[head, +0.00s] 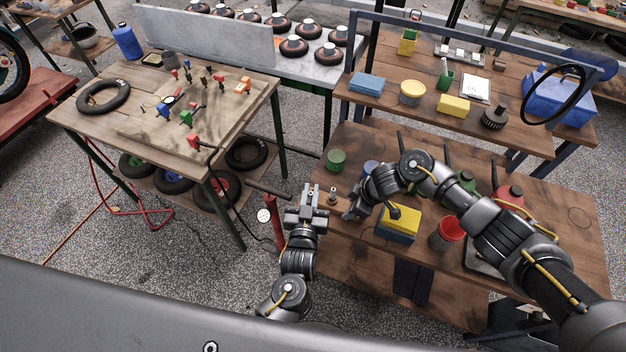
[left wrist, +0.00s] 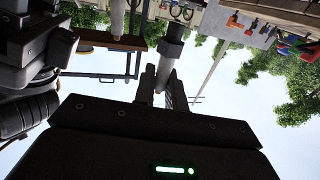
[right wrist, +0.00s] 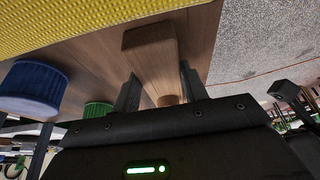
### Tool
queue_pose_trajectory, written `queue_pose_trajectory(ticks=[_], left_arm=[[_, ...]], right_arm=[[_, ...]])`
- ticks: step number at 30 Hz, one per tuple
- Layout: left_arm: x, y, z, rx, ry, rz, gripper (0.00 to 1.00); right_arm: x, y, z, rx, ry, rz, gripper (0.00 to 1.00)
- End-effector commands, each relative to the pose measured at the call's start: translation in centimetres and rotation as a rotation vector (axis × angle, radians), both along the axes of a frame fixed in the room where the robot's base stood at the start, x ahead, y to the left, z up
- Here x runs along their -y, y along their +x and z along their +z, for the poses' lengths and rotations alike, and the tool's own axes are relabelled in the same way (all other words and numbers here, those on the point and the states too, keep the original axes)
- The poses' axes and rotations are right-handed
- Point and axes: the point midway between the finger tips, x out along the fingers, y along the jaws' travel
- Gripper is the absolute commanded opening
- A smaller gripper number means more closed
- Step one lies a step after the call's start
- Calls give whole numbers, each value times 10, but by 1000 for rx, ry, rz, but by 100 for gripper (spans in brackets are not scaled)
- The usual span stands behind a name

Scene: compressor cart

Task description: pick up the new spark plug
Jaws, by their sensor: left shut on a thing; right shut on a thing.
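My left gripper (head: 309,193) is upright near the front table's left edge. In the left wrist view its fingers (left wrist: 166,88) are closed around a dark cylindrical piece (left wrist: 172,50) with a paler shaft; I cannot tell whether it is a spark plug. My right gripper (head: 348,213) is low over the front table.
A blue can (right wrist: 32,88) is close in the right wrist view. A gauge (head: 264,215) stands left of my left gripper.

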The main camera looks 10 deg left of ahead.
Motion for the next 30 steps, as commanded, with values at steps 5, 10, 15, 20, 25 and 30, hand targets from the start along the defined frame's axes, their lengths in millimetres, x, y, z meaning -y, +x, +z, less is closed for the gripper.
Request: queue_pose_trajectory(ticks=[5,10,15,20,25,30], left_arm=[[1,-53,-1,-3,-1,-1,0],[2,-91,-1,-2,0,-1,0],[3,-114,0,0,0,0,0],[3,-122,0,2,0,0,0],[3,-124,0,2,1,0,0],[3,-123,0,2,1,0,0]], right_arm=[[0,0,0,0,0,0,18],[0,0,0,0,0,1,18],[0,0,0,0,0,0,18],[0,0,0,1,1,1,18],[0,0,0,0,1,0,18],[0,0,0,0,1,0,50]])
